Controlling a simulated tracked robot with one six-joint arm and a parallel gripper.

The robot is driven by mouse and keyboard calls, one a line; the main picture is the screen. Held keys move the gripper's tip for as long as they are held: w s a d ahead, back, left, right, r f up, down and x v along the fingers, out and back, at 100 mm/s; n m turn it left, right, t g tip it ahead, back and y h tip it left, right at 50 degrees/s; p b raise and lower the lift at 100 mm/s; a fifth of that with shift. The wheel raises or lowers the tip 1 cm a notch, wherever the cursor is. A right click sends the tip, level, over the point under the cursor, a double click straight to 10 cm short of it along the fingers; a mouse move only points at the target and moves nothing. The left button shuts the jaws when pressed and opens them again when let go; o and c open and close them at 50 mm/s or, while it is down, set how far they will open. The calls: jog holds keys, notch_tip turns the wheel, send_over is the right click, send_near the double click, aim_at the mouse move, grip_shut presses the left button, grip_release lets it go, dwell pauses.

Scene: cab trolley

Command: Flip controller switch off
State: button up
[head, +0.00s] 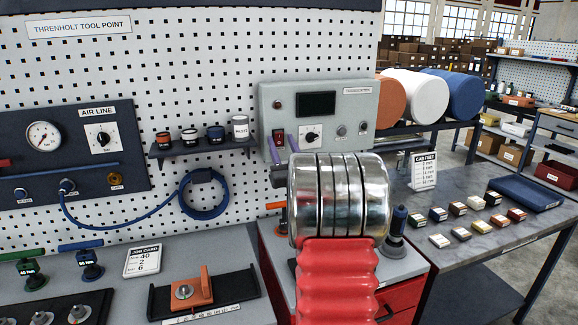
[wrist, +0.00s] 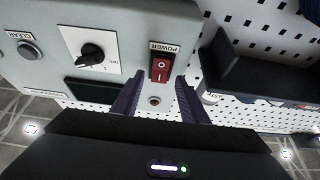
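The grey controller box (head: 317,95) is mounted on the pegboard, with a dark screen and a knob. Its red power rocker switch (head: 278,137) is at the lower left of its face. In the wrist view the controller appears upside down, and the red switch (wrist: 161,68) sits under a POWER label. I cannot tell surely which side of the rocker is pressed. My gripper (head: 281,147) is in front of the box near the switch, its purple fingers apart. In the wrist view the gripper (wrist: 158,90) is open and empty, with fingertips either side of the switch's near end.
A black selector knob (wrist: 92,54) is beside the switch. A small shelf (head: 200,146) with several pots projects left of the controller. A blue hose coil (head: 204,208) hangs below it. Large rolls (head: 420,95) stand to the right.

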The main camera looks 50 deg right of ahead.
jog(key=v, duration=1.2)
jog(key=shift+s+a, duration=0.2)
jog(key=shift+s, duration=0.1)
jog(key=shift+f, duration=0.15)
